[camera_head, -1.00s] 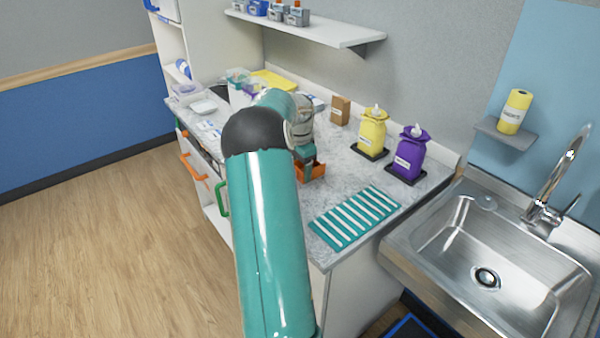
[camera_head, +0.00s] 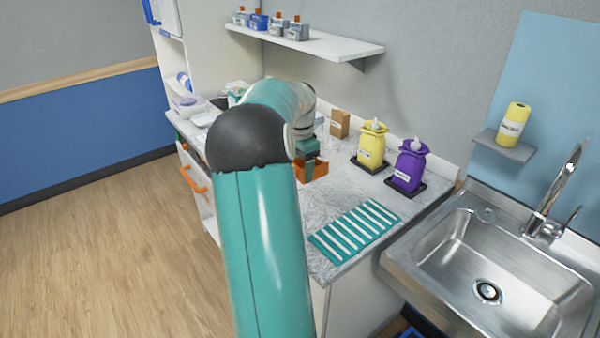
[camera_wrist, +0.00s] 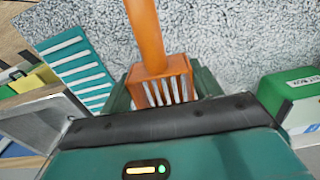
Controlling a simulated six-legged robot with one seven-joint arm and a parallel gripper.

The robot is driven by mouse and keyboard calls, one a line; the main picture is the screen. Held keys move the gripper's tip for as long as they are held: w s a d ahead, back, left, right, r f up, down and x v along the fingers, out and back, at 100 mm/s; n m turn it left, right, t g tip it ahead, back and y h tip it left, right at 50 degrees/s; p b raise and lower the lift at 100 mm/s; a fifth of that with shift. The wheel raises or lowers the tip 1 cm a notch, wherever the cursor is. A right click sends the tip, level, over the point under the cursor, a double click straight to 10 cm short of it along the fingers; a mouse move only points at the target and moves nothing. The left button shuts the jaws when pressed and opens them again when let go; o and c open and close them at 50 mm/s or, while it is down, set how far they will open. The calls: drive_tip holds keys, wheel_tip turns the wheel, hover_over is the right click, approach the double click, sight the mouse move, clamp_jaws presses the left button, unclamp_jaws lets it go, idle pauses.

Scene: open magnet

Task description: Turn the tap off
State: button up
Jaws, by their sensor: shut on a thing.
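The chrome tap (camera_head: 558,190) stands behind the steel sink (camera_head: 455,235) at the right of the head view. Its small side lever (camera_head: 571,216) points up and to the right. I cannot make out a stream of water. My gripper (camera_head: 309,160) is over the counter, well left of the tap. In the wrist view, my gripper (camera_wrist: 163,88) is shut on an orange ribbed piece with an orange handle (camera_wrist: 146,35). The orange piece also shows in the head view (camera_head: 314,172), low at the counter. The tap is not in the wrist view.
A teal striped mat (camera_head: 354,231) lies on the counter (camera_head: 330,205) between my gripper and the sink. A green box (camera_wrist: 290,97) is at the wrist view's right. The wooden floor (camera_head: 100,240) at left is clear.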

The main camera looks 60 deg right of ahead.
drive_tip(key=s+a+r, duration=0.4)
drive_tip(key=a, duration=0.4)
drive_tip(key=shift+s, duration=0.1)
drive_tip(key=w+a+f+n, duration=0.6)
drive_tip(key=w+a+f, duration=0.25)
drive_tip(key=w, duration=0.45)
drive_tip(key=w+a+f+n, duration=0.7)
drive_tip(key=w+a, duration=0.3)
drive_tip(key=w, duration=0.3)
drive_tip(key=w+a+f+n, duration=0.2)
drive_tip(key=a+f+n, duration=0.1)
drive_tip(key=a, duration=0.6)
drive_tip(key=w+a+f+n, duration=0.3)
drive_tip(key=a+f, duration=0.3)
drive_tip(key=a, duration=0.3)
drive_tip(key=w+a+f+n, duration=0.2)
drive_tip(key=a+f+n, duration=0.2)
drive_tip(key=a, duration=0.6)
drive_tip(key=shift+w+f+n, duration=0.3)
drive_tip(key=shift+n, duration=0.2)
